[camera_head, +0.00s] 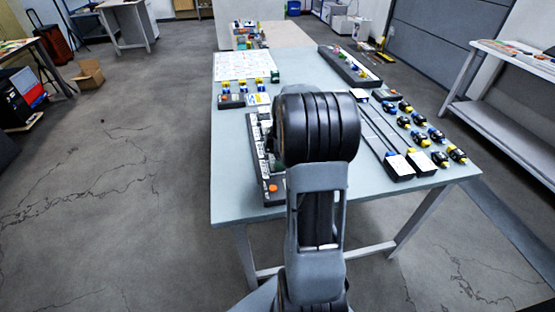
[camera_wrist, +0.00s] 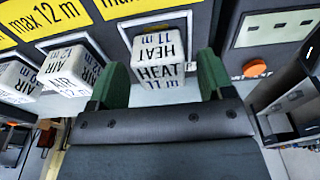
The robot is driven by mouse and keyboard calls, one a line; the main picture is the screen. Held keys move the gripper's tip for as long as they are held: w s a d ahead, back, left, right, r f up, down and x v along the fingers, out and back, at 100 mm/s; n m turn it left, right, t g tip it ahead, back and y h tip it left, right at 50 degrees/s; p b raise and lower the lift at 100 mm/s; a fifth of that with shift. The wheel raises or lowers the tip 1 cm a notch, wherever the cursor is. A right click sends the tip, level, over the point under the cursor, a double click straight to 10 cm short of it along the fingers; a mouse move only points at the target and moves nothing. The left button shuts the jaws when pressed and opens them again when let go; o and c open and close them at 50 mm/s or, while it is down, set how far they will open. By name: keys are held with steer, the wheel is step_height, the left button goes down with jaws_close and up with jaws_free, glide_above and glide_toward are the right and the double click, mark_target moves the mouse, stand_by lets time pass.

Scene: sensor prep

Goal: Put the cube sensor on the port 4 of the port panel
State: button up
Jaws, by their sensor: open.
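In the wrist view, my gripper (camera_wrist: 161,78) has its two green fingers apart, one on each side of a white cube sensor (camera_wrist: 158,52) marked HEAT 11 m. I cannot tell whether the fingers touch it. Two more white cubes (camera_wrist: 68,72) marked AIR 12 m stand to the left. Behind the cubes is a dark panel (camera_wrist: 107,38) with yellow labels, two reading "max 12 m". Port numbers are not readable. In the head view, my arm hides the gripper and part of a long black panel (camera_head: 273,198) on the table.
An orange button (camera_wrist: 255,68) is right of the fingers, beside a grey socket plate (camera_wrist: 275,27). In the head view, the table (camera_head: 235,180) also bears black rails (camera_head: 375,135), several blue and yellow pieces (camera_head: 418,138) at right, and a white sheet (camera_head: 243,65) farther back.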

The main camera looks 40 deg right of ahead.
step_height(320, 180, up, 10)
steer(key=d+p, duration=0.1)
steer(key=s+a+f+m, duration=0.1)
steer(key=s+a+m, duration=0.3)
steer(key=a, duration=0.3)
steer(key=s+a+m+t, duration=0.1)
steer(key=s+a+m, duration=0.3)
steer(key=a, duration=0.3)
steer(key=s+a+f+m+t+h, duration=0.1)
steer(key=s+a+m, duration=0.3)
steer(key=a, duration=0.4)
steer(key=shift+s+f+m, duration=0.35)
steer(key=shift+m, duration=0.15)
step_height(320, 180, up, 11)
steer(key=t+p, duration=0.1)
steer(key=p, duration=0.9)
steer(key=shift+s+a, duration=0.15)
steer(key=shift+r, duration=0.1)
